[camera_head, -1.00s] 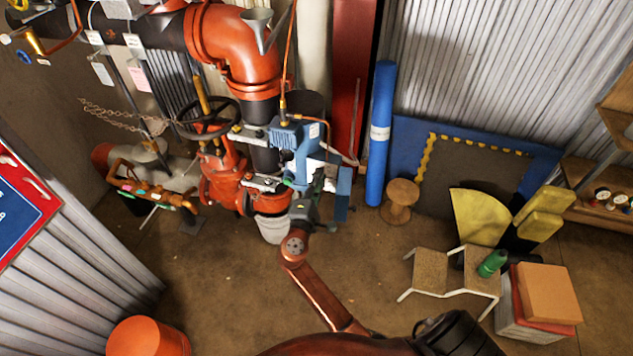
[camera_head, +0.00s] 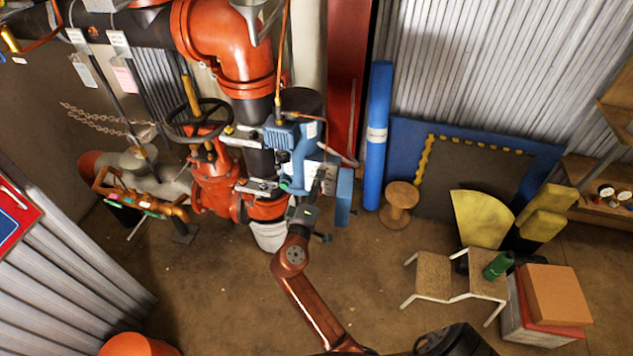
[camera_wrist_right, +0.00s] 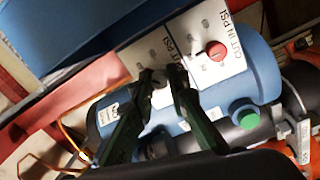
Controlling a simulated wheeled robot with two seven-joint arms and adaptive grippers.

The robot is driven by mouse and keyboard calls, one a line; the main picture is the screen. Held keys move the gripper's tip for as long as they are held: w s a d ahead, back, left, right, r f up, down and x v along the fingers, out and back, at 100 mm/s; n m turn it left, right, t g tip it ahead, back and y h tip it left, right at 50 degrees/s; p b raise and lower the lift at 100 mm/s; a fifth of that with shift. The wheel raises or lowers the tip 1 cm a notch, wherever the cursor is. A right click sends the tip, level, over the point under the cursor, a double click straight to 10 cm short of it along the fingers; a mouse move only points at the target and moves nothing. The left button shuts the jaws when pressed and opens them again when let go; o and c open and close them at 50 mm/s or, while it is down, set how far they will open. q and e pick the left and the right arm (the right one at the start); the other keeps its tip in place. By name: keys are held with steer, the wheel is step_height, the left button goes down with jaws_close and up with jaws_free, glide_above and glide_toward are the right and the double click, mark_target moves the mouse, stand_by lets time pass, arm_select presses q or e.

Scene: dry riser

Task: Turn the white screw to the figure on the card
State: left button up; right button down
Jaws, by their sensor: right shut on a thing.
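My right gripper (camera_head: 301,207) is at the blue pressure-switch unit (camera_head: 305,150) on the red pipework. In the right wrist view its two dark green fingers (camera_wrist_right: 163,77) meet the white scale plate (camera_wrist_right: 201,60). They are closed on a small part in front of the left scale, beside the lettering that ends in "PSI". I take this part to be the white screw, but the fingertips hide most of it. A red knob (camera_wrist_right: 216,51) sits right of the fingers, near "CUT IN PSI". The scale figures are too small to read. Left gripper is out of view.
A green button (camera_wrist_right: 246,118) sits on the blue housing. Paper tags (camera_head: 125,77) hang by the pipes at left; their writing is unreadable. A black handwheel (camera_head: 199,118) stands left of the unit. A white bucket (camera_head: 268,236) stands below. Open floor lies in front.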

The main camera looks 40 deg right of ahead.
steer(key=shift+f, duration=0.15)
steer(key=c, duration=1.9)
jaws_free()
